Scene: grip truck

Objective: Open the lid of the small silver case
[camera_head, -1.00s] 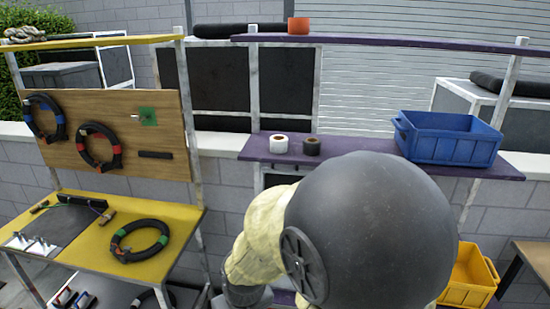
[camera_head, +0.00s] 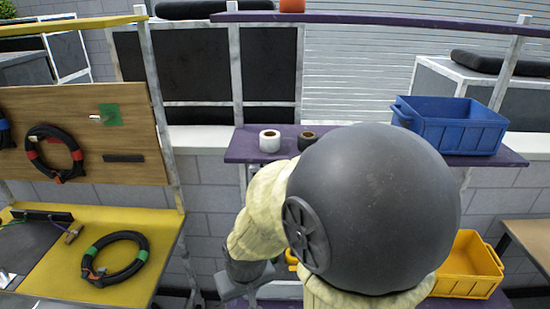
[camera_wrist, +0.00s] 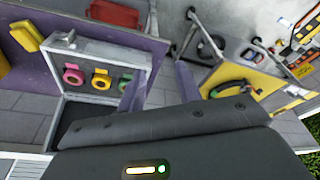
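In the wrist view, a silver-grey, box-like thing (camera_wrist: 137,68) with pale edges stands at left. It may be the silver case; I cannot tell its lid from its body. Pink (camera_wrist: 73,75), yellow (camera_wrist: 101,78) and green (camera_wrist: 124,83) tape rolls show within its frame. A dark area lies below them. My gripper (camera_wrist: 160,85) has its two fingers apart with nothing between them. The left finger overlaps the box's right edge in the picture; contact cannot be told. In the head view, my arm hides the gripper's tips and most of the lower purple rack.
A purple shelf (camera_head: 512,160) holds white (camera_head: 270,141) and dark (camera_head: 306,140) tape rolls and a blue bin (camera_head: 450,130). A yellow bin (camera_head: 468,268) sits lower right. A yellow bench (camera_head: 150,225) with a ringed cable (camera_head: 115,258) stands at left. Rack posts flank my arm.

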